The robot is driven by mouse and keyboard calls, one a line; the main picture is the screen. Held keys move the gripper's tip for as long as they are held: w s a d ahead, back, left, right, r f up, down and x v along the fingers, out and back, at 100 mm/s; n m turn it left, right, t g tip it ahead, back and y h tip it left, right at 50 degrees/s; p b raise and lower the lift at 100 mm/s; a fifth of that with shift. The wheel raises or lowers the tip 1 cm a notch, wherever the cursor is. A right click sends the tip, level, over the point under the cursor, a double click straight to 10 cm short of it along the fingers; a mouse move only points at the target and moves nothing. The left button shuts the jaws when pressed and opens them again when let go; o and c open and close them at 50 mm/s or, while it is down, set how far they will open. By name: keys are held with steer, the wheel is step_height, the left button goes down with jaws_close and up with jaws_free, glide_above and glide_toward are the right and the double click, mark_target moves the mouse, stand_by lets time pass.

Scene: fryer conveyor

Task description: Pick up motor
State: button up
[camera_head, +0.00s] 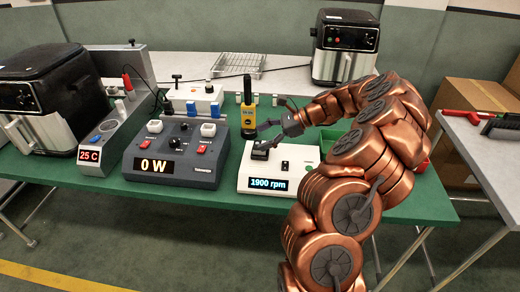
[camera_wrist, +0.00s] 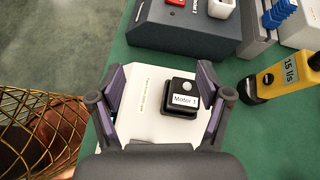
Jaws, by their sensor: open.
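The motor (camera_wrist: 181,98) is a small black block with a white label reading "Motor 1" and a round light spot on top. It sits on the white test box (camera_wrist: 146,107) and lies between the fingers in the wrist view, nearer the right finger. In the head view the motor (camera_head: 260,153) is a dark block on the left part of the white box (camera_head: 284,156), whose display reads 1900 rpm. My gripper (camera_wrist: 159,92) is open around it, and I cannot tell whether a finger touches it. In the head view my gripper (camera_head: 262,137) is beside the motor.
A yellow handheld meter (camera_head: 254,117) stands close behind the motor. A dark box (camera_head: 172,151) showing 0 W is to the left. Air fryers (camera_head: 345,45) stand at the back and far left. Green table (camera_head: 105,193) is clear at the front left.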

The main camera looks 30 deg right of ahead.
steer(key=d+f+m, duration=0.1)
steer(key=d, duration=0.3)
steer(key=d+f+m+t, duration=0.1)
steer(key=shift+s+d+f+m+h, duration=0.25)
steer(key=shift+d+f+m+h, duration=0.05)
steer(key=shift+d+f+h, duration=0.1)
steer(key=shift+f, duration=0.15)
steer(key=shift+w+d+p+x, duration=0.15)
steer(key=shift+p+x, duration=0.5)
steer(key=shift+x, duration=1.2)
steer(key=shift+w+d+p+x, duration=0.15)
steer(key=shift+p+x, duration=0.45)
steer(key=shift+x, duration=1.25)
steer(key=shift+c, duration=0.3)
steer(key=c, duration=1.3)
jaws_close()
